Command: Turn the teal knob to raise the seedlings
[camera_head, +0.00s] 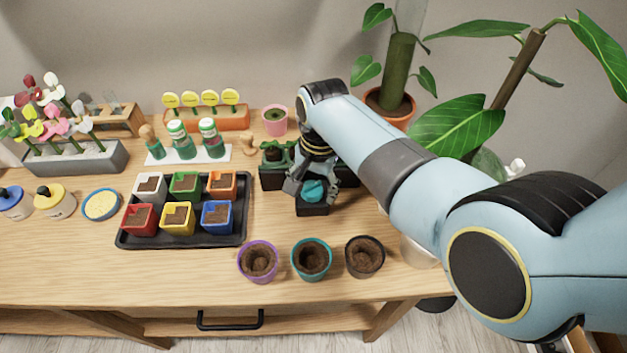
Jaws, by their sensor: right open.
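The teal knob (315,189) sits on a small black box (312,209) right of the middle of the bench. My right gripper (303,191) is open and low over the box, with its fingers at the knob's left side. I cannot tell whether they touch it. Behind the knob is a dark planter (271,181) with green seedlings (276,153); my gripper and arm hide its right part. My left gripper is not in view.
A black tray (246,206) with several coloured pots lies to the left. A purple pot (258,261), a teal pot (311,259) and a dark pot (364,257) stand along the front. Green-capped bottles (181,140) stand behind. A large potted plant (390,105) stands at the back right.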

